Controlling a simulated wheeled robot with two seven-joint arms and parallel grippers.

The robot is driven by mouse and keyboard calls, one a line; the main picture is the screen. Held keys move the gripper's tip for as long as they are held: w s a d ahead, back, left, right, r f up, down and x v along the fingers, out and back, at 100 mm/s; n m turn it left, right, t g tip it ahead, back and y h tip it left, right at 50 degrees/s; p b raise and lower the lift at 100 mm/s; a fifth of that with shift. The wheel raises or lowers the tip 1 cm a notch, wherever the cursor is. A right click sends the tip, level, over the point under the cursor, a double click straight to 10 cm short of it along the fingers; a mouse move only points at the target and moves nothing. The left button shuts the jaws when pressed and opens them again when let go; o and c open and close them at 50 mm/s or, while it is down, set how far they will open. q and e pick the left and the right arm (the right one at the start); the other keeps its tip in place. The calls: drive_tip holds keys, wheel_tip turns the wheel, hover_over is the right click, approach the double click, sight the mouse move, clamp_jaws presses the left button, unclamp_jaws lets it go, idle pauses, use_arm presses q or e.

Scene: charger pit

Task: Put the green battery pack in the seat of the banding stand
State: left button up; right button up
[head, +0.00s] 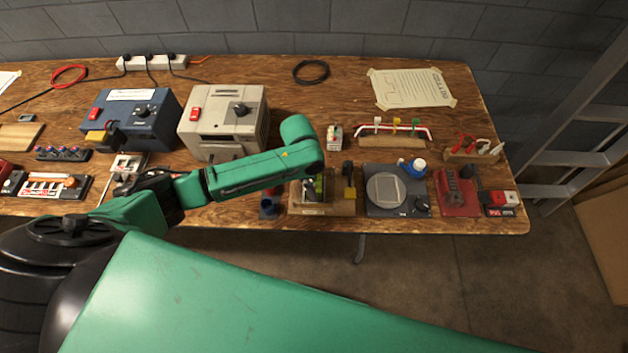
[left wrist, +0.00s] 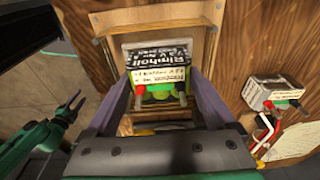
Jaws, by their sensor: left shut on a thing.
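In the head view the pack (head: 320,183) shows small and partly hidden by my left gripper (head: 313,188). It is at the wooden banding stand (head: 345,208), inside its frame outline; the wrist view shows the wooden frame (left wrist: 212,45) around it. I cannot tell whether it touches the seat floor. My right gripper (left wrist: 76,100) shows at the left of the wrist view, open and empty.
Another battery pack (head: 335,136) stands behind the stand. A beige box (head: 225,120) and blue box (head: 130,120) stand farther left.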

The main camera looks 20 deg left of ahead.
use_arm(q)
drive_tip(key=shift+f, duration=0.25)
idle(0.7)
drive_tip(key=o, duration=1.6)
drive_tip(key=shift+c, duration=0.2)
wheel_tip(320, 180, up, 7)
drive_tip(key=p, duration=0.8)
drive_tip(key=shift+r, duration=0.1)
drive_tip(key=shift+s, duration=0.1)
